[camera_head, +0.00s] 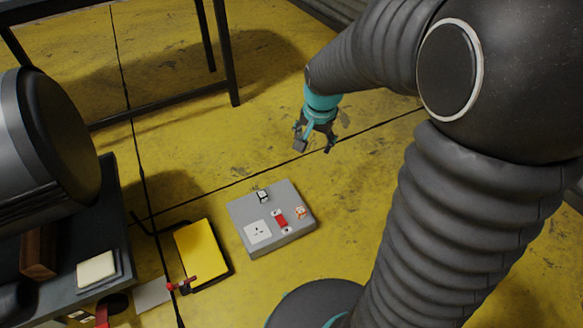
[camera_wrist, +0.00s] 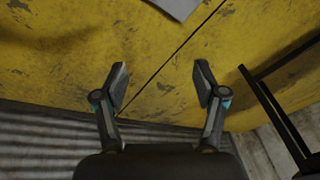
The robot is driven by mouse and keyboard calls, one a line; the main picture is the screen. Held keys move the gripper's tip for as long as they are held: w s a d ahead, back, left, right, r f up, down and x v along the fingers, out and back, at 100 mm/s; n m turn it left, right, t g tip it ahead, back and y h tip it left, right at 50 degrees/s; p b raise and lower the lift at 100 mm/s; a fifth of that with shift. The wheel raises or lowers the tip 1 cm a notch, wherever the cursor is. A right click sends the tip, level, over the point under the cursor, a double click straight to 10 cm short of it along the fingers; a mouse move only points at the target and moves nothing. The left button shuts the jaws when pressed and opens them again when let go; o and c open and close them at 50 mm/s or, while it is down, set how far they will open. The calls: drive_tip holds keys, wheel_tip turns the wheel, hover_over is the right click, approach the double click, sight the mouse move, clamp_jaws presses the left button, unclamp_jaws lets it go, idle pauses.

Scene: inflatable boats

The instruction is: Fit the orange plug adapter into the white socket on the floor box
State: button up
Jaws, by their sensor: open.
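The grey floor box (camera_head: 246,207) sits on the yellow floor. The white socket (camera_head: 257,231), with dark pin holes, is at the front left of its top. A small orange and white piece (camera_head: 300,212), which looks like the orange plug adapter, is at the right of the top; its exact shape is too small to tell. My gripper (camera_head: 314,147) hangs above the floor behind and right of the box, open and empty. In the wrist view my gripper (camera_wrist: 161,84) has its fingers wide apart over bare floor. A grey corner, likely the floor box (camera_wrist: 180,6), shows at the top edge.
A red part (camera_head: 281,220) and a small black-and-white part (camera_head: 263,195) are also on the box top. A yellow panel with a dark frame (camera_head: 203,254) lies left of the box. A dark bench (camera_head: 110,230) stands further left. Floor between gripper and box is clear.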

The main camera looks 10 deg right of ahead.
drive_tip(key=w+f+m+g, duration=0.15)
drive_tip(key=w+f, duration=0.25)
drive_tip(key=f, duration=0.4)
drive_tip(key=w+f+m, duration=0.2)
drive_tip(key=w+f, duration=0.2)
drive_tip(key=f, duration=0.3)
drive_tip(key=m+g, duration=0.2)
drive_tip(key=m, duration=0.2)
hover_over(301, 210)
wheel_tip(301, 210, down, 19)
drive_tip(key=shift+r+p, duration=0.15)
drive_tip(key=shift+p, duration=0.2)
drive_tip(key=shift+w+d+t, duration=0.1)
drive_tip(key=shift+t, duration=0.15)
wheel_tip(301, 210, down, 9)
drive_tip(key=shift+r, duration=0.2)
drive_tip(key=shift+f, duration=2.55)
